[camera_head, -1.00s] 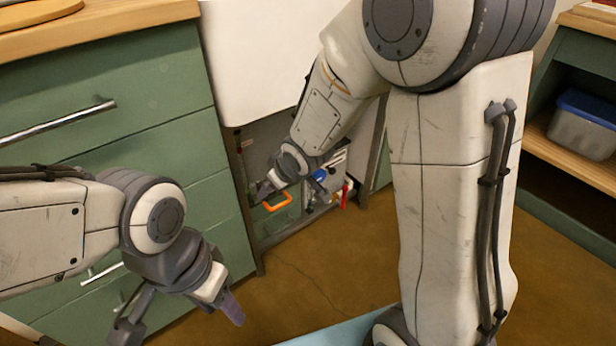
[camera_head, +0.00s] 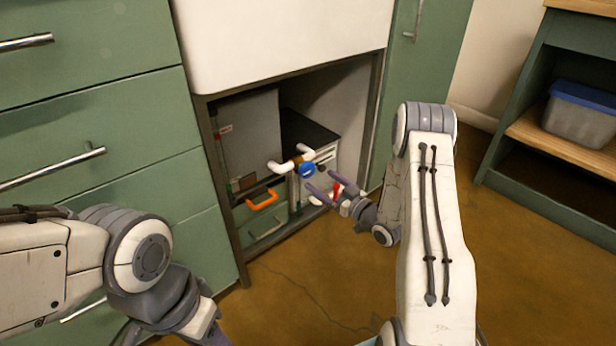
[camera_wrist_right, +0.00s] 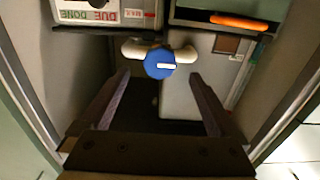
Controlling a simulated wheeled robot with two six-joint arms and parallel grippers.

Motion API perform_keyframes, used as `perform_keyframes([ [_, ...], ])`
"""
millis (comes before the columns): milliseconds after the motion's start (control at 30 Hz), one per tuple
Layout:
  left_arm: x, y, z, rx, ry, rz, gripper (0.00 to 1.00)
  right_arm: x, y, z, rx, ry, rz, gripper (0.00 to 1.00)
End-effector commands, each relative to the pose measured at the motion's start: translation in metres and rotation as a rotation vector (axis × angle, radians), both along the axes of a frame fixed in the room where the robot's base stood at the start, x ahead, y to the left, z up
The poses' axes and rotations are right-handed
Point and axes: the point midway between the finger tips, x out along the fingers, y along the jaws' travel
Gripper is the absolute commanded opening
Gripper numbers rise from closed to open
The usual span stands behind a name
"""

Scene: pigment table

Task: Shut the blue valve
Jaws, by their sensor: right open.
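The blue valve (camera_head: 307,170) is a round knob on a white pipe (camera_head: 282,166) inside the open cabinet under the white sink front. In the right wrist view the blue valve (camera_wrist_right: 159,65) bears a white bar lying nearly level across its face. My right gripper (camera_head: 322,183) is open and empty in front of the cabinet, just right of and below the knob in the head view. In the wrist view my right gripper (camera_wrist_right: 160,77) has its fingers spread either side of the valve, apparently not touching it. My left gripper (camera_head: 165,328) is cut off by the bottom edge.
A red handle (camera_head: 337,190) sits below and right of the blue valve, close to my right fingers. An orange handle (camera_head: 262,200) is on a green box at lower left. The cabinet's metal frame (camera_head: 228,210) edges the opening. The brown floor in front is clear.

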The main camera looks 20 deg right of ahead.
Motion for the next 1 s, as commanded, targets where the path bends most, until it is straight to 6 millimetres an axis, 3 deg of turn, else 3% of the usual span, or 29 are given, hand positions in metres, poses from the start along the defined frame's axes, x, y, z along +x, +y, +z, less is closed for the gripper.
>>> perform_keyframes([
  [33,0.000,0.000,-0.012,0.000,0.000,0.000,0.50,0.010,0.005,-0.005,-0.004,-0.005,0.005,0.96],
  [333,0.000,0.000,-0.038,0.000,0.000,0.000,0.50,0.057,0.021,-0.004,-0.002,-0.002,0.002,0.96],
  [500,0.000,0.000,-0.042,0.000,0.000,0.000,0.50,0.067,0.025,-0.001,-0.001,0.000,0.001,0.96],
  [767,0.000,0.000,-0.041,0.000,0.000,0.000,0.50,0.068,0.025,0.000,0.000,0.001,-0.001,0.96],
  [867,0.000,0.000,-0.041,0.000,0.000,0.000,0.50,0.068,0.025,0.000,0.000,0.001,-0.001,0.66],
  [1000,0.000,0.000,-0.041,0.000,0.000,0.000,0.50,0.068,0.025,0.000,-0.001,0.002,-0.001,0.14],
])
